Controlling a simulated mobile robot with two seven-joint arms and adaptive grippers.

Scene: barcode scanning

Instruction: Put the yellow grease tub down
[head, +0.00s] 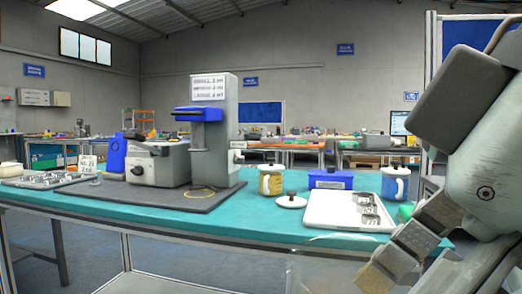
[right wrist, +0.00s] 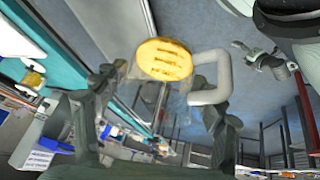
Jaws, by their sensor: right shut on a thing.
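The yellow grease tub (right wrist: 164,60) shows in the right wrist view as a round yellow face with dark marks and a pale grey handle (right wrist: 210,78) to its right. My right gripper (right wrist: 160,92) is shut on it, with one finger on each side. The tub is held off the table, over the floor beside the teal table edge. In the head view my right arm comes in at the right and points down toward the front edge; the held tub is not clear there. My left gripper is in neither view.
The teal strip along the front is bare.

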